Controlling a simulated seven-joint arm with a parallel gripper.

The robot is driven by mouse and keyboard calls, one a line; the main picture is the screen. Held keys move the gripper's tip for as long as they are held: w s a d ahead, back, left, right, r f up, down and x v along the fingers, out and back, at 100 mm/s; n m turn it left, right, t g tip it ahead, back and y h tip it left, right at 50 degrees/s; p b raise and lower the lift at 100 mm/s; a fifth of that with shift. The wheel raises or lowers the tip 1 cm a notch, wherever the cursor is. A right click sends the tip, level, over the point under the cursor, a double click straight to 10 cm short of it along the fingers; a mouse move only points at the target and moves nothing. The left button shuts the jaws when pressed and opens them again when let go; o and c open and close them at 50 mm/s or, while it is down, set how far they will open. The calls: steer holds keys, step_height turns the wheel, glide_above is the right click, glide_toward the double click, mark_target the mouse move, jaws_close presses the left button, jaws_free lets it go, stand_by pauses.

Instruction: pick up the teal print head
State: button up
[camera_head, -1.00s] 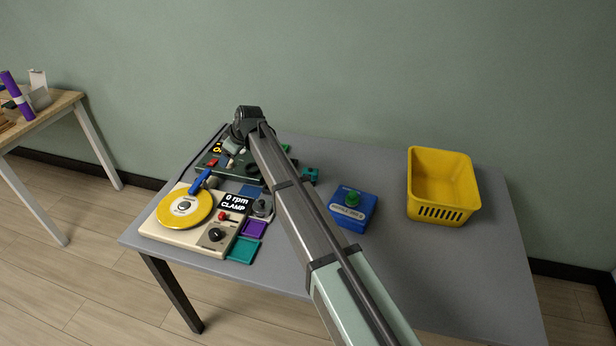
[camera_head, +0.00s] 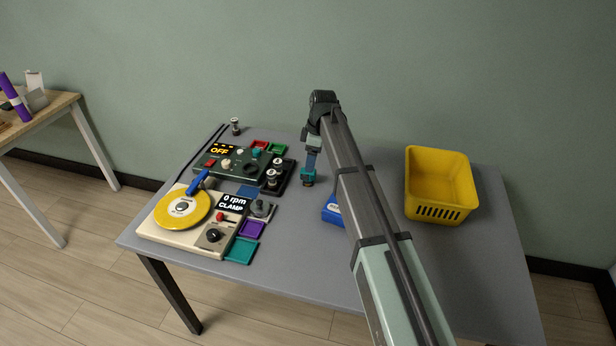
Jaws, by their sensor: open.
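The jaws are open.
Left are a dark green control box (camera_head: 221,163) reading OFF, a black holder (camera_head: 285,178) with silver-black parts, and a cream machine (camera_head: 160,229) with a yellow disc. A blue box (camera_head: 329,212) is mostly behind my arm. A yellow basket (camera_head: 440,205) stands right.

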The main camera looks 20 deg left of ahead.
mark_target(307, 174)
steer(key=shift+w+a+f, duration=0.1)
steer(key=shift+a+f, duration=0.2)
steer(key=shift+f, duration=1.1)
steer(key=shift+w+a+f, duration=0.1)
steer(key=shift+a+f, duration=0.15)
steer(key=shift+f, duration=1.2)
steer(key=shift+w+a+f, duration=0.1)
steer(key=shift+a+f, duration=0.2)
steer(key=shift+f, duration=1.1)
steer(key=shift+s, duration=0.1)
steer(key=c, duration=1.2)
steer(key=shift+r, duration=0.15)
